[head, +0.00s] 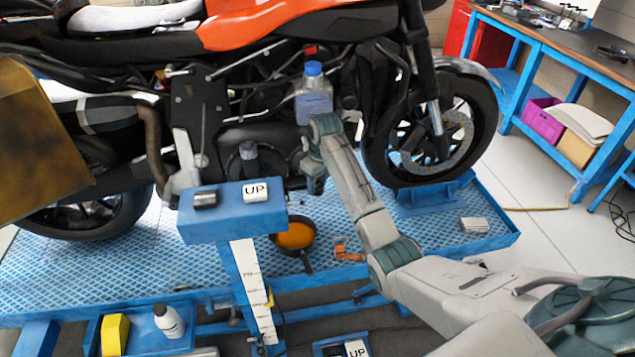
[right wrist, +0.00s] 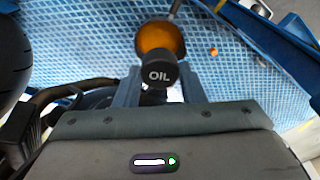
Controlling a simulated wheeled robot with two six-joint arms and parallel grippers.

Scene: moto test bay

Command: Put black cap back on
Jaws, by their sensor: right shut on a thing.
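A round black cap (right wrist: 159,70) marked "OIL" shows in the right wrist view, held between the two fingers of my right gripper (right wrist: 160,90). In the head view my right gripper (head: 313,178) is beside the engine, below a clear bottle (head: 314,103) with a blue top. The cap cannot be made out for sure there. The motorcycle engine (head: 240,135) is just left of the gripper. The opening that fits the cap is not clearly visible. My left gripper is out of view.
A blue lift post (head: 235,215) with an "UP" button stands in front of the engine. A pan of orange liquid (head: 295,237) is on the blue platform (head: 120,245) below. A brown box-like object (head: 40,140) is at left. A blue workbench (head: 545,55) is at back right.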

